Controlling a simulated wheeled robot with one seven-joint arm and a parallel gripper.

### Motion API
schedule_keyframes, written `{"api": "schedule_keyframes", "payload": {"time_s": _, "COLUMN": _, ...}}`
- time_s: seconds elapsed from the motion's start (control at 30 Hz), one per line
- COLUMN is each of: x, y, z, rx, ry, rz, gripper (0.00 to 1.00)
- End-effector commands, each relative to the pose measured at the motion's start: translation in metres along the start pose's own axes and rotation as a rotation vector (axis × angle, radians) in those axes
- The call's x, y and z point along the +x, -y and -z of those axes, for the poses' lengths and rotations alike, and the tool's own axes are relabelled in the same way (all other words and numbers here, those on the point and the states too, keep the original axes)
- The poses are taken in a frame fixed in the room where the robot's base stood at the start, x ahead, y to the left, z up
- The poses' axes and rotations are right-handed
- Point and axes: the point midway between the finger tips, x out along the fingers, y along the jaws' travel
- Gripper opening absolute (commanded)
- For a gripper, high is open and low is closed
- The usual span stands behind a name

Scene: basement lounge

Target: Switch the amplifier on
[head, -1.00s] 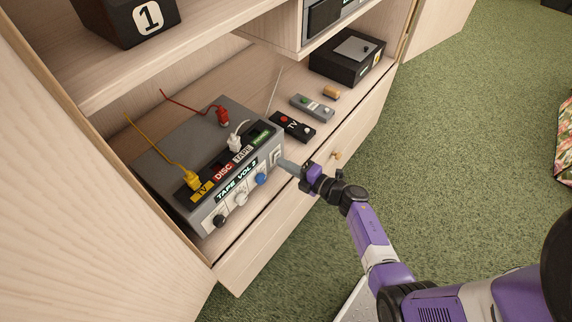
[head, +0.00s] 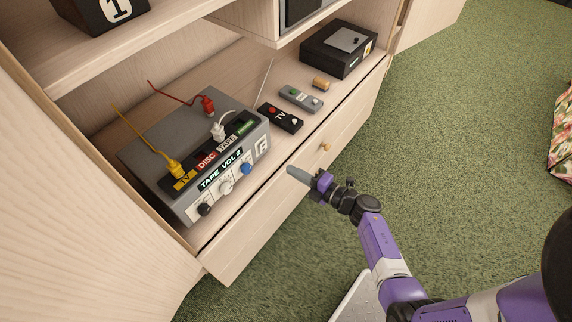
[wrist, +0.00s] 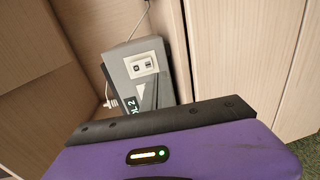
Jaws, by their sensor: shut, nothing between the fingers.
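The amplifier (head: 160,150) is a grey box on the cabinet shelf. Its front carries a "TAPE VOL 2" label, black, white and blue knobs, and a white switch plate (head: 262,147) at its right end. The switch plate also shows in the wrist view (wrist: 142,65), with a rocker and a small marked panel; I cannot tell the rocker's position for sure. Yellow, red and white plugs sit on the amplifier's top. My gripper (head: 291,171) is shut and empty, in front of the cabinet, apart from the amplifier, to the right of and slightly below the switch plate.
A black TV remote (head: 280,117), a grey remote (head: 301,99) and a small wooden cylinder (head: 321,83) lie right of the amplifier. A black box (head: 338,48) stands further back.

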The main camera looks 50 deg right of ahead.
Motion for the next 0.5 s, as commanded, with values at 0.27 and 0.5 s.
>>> {"api": "schedule_keyframes", "payload": {"time_s": 0.27, "x": -0.037, "y": 0.01, "z": 0.0, "rx": 0.0, "ry": 0.0, "rz": 0.001, "gripper": 0.0}}
{"api": "schedule_keyframes", "payload": {"time_s": 0.5, "x": -0.044, "y": 0.011, "z": 0.0, "rx": -0.001, "ry": 0.0, "rz": 0.0, "gripper": 0.0}}
